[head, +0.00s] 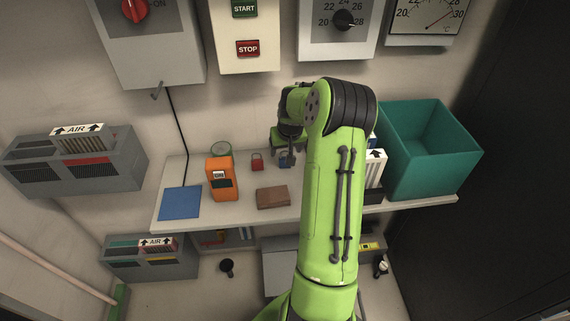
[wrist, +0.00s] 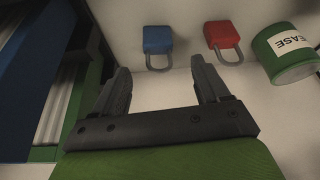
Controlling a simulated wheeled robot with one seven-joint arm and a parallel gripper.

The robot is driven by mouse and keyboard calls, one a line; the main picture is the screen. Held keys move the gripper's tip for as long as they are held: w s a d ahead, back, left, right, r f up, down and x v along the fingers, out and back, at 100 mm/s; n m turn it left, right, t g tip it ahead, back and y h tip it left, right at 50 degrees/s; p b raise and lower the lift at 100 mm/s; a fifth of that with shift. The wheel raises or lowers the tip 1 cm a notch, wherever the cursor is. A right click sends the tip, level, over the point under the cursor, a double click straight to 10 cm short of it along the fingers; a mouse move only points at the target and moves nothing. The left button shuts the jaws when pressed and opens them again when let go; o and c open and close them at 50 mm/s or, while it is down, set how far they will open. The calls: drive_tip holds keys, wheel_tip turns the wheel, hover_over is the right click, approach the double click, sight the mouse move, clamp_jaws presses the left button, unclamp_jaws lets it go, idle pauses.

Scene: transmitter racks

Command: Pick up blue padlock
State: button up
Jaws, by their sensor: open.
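The blue padlock (wrist: 158,40) lies on the pale shelf in the wrist view, with its grey shackle toward my gripper. The padlock sits just beyond the gap between the fingertips in the wrist view, and I see no contact. In the head view my gripper (head: 290,143) is over the back of the shelf.
A red padlock (wrist: 223,36) and a green grease can (wrist: 285,52) lie right of the blue one in the wrist view. The shelf (head: 235,211) also holds an orange meter (head: 221,180), a brown block (head: 272,197), a blue mat (head: 180,203) and a teal bin (head: 425,175).

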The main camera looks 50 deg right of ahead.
sight(284, 157)
drive_tip(key=b+x, duration=0.1)
drive_tip(key=x, duration=0.4)
drive_tip(key=shift+f, duration=0.3)
drive_tip(key=shift+r, duration=0.1)
drive_tip(key=shift+c, duration=0.4)
drive_tip(key=c, duration=1.1)
wheel_tip(284, 157, up, 10)
drive_tip(key=p, duration=0.2)
